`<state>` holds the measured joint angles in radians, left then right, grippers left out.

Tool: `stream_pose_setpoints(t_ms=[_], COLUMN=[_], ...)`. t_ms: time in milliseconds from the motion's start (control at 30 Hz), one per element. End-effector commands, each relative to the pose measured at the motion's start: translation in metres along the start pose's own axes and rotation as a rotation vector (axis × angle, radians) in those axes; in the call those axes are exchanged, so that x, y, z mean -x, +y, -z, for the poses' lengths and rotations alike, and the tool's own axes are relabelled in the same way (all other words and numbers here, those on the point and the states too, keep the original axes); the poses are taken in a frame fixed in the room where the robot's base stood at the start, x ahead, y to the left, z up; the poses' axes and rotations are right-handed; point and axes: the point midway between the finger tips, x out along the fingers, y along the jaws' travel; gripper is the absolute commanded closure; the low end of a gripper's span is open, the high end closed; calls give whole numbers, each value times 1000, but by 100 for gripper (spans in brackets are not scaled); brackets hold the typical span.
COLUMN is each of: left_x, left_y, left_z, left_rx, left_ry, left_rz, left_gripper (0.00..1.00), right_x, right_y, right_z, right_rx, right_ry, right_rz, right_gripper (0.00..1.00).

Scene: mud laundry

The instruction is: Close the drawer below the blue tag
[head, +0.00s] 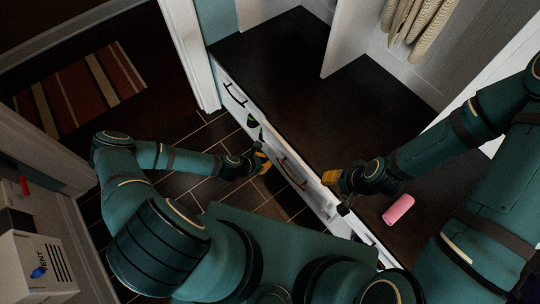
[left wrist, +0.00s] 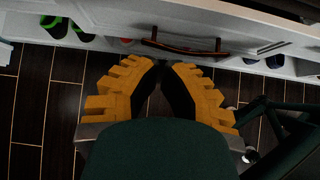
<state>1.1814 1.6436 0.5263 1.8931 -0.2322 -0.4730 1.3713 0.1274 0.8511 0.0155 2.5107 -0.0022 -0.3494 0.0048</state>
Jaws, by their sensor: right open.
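A white drawer front with a dark handle (head: 290,172) is in the low bench, between my two grippers. It seems to stand out a little from the bench face; how far is unclear. The handle (left wrist: 185,48) also shows in the left wrist view, beyond the fingertips. My left gripper (head: 263,160) is low in front of the bench, just left of that handle, apart from it in the wrist view. Its yellow fingers converge; their exact gap is unclear. My right gripper (head: 330,178) is open above the bench edge, right of the handle. I cannot make out a blue tag.
Another drawer handle (head: 235,93) is farther left on the bench. A pink cylinder (head: 398,209) lies on the dark bench top (head: 275,50). Green and black shoes (left wrist: 55,27) show near the bench front. A striped rug (head: 80,88) lies far left; dark tiled floor between is clear.

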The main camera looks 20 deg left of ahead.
Motion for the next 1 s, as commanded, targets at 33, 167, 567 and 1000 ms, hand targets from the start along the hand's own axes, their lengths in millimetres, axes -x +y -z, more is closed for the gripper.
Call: stream_pose_setpoints(t_ms=[33,167,567,1000], left_x=[-10,-35,-101,-115], left_y=[-1,-1,-1,0], left_z=[1,1,-13,-28], left_rx=[-2,-2,-5,0], left_ry=[-1,-1,-2,0], left_rz=[1,1,1,0], left_gripper=[100,100,100,100], right_x=[-4,-10,-25,-27], right_y=[2,4,9,10], right_z=[0,1,3,4], right_rx=[0,0,2,2], right_ry=[1,5,13,15], right_rz=[0,0,-1,-1], right_gripper=[53,53,53,53])
